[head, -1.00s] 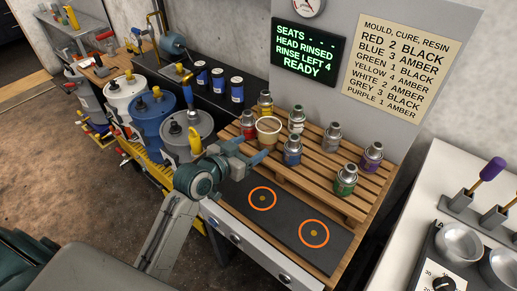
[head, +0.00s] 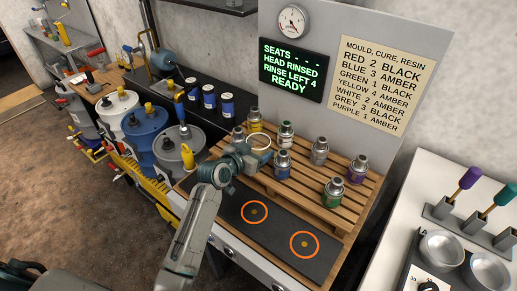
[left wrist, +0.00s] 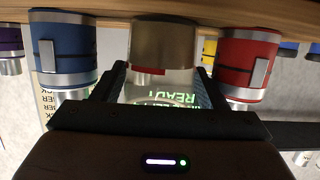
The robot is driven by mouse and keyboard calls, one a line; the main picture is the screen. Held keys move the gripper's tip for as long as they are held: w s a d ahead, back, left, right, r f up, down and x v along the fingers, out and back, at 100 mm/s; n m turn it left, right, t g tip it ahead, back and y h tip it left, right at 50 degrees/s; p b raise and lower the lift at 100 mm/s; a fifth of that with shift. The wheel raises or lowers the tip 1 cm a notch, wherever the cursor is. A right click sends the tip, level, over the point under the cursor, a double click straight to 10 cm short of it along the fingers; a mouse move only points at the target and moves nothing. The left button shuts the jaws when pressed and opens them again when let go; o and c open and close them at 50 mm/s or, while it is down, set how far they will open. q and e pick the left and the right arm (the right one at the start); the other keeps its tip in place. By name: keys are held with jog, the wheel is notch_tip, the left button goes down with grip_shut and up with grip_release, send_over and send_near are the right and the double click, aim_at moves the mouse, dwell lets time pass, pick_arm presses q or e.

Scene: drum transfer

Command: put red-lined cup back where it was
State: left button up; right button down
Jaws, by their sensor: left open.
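The cup (head: 260,142) stands upright on the wooden pallet rack, its pale round rim showing behind my left gripper in the head view. In the upside-down left wrist view the cup (left wrist: 165,42) has brown contents, a clear part towards its rim and a short red mark. My left gripper (head: 250,157) is open. In the left wrist view its two fingers (left wrist: 158,82) are on either side of the cup's clear part; I cannot tell whether they touch it. The cup's lower body is hidden in the head view. My right gripper is not in view.
A red canister (left wrist: 248,65) and a blue canister (left wrist: 62,45) stand close on either side of the cup. Several other canisters share the pallet (head: 305,188). A dark mat (head: 278,236) with two empty orange rings lies in front. Drums (head: 180,150) stand at left.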

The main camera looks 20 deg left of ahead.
pick_arm(q)
jog(key=shift+w+d+f, duration=0.1)
jog(key=shift+w+d, duration=0.05)
jog(key=shift+w, duration=0.2)
jog(key=shift+s, duration=0.1)
jog(key=shift+c, duration=0.2)
jog(key=c, duration=0.7)
jog(key=shift+r, duration=0.2)
